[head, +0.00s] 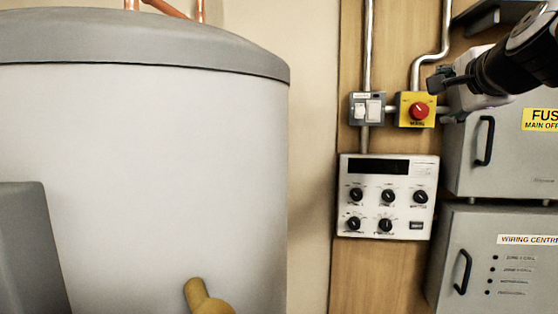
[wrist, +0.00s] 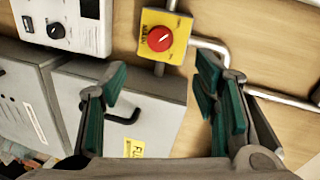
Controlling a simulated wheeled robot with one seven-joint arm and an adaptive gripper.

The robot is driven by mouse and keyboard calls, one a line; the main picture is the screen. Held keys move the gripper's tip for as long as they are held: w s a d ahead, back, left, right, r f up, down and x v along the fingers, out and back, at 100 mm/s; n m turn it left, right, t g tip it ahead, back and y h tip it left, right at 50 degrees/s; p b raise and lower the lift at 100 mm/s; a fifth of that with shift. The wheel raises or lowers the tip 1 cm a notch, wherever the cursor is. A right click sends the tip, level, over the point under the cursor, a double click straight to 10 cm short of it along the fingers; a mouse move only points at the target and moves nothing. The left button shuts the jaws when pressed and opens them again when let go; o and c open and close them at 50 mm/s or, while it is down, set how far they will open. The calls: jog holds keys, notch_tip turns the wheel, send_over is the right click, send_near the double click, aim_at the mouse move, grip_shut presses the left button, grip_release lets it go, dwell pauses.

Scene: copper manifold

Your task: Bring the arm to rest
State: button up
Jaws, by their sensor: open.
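My gripper (head: 441,98) is at the upper right of the head view, in front of the wall beside a yellow switch box (head: 403,120) with a red rotary knob (head: 419,111). In the wrist view my gripper (wrist: 163,72) has its two green-padded fingers wide apart with nothing between them. There the red knob (wrist: 160,39) on the yellow box (wrist: 179,29) lies beyond the fingertips, apart from them as far as I can tell. The knob carries a white pointer mark. The exact gap to the wall is unclear.
A grey fuse box (head: 463,172) and a wiring centre cabinet (head: 451,225) stand at right, both with black handles. A control panel (head: 405,202) with several knobs and a double switch (head: 367,108) are left of them. A large tank (head: 150,150) fills the left.

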jog(key=s+a+f+n+g+y, duration=0.2)
jog(key=s+a+f+n+g, duration=0.1)
jog(key=s+a+f+n, duration=0.4)
jog(key=s+a+f+n+g+y, duration=0.25)
jog(key=s+a+f, duration=0.2)
jog(key=f, duration=0.55)
jog(key=s+a+f+n+g, duration=0.1)
jog(key=s+f+n+g, duration=0.1)
jog(key=s+f+n, duration=0.2)
jog(key=s+a+f+n+g+h, duration=0.1)
jog(key=s+f+n+g, duration=0.2)
jog(key=s+f, duration=0.7)
jog(key=shift+s+a+n, duration=0.25)
jog(key=shift+s+n, duration=0.15)
jog(key=shift+n, duration=0.55)
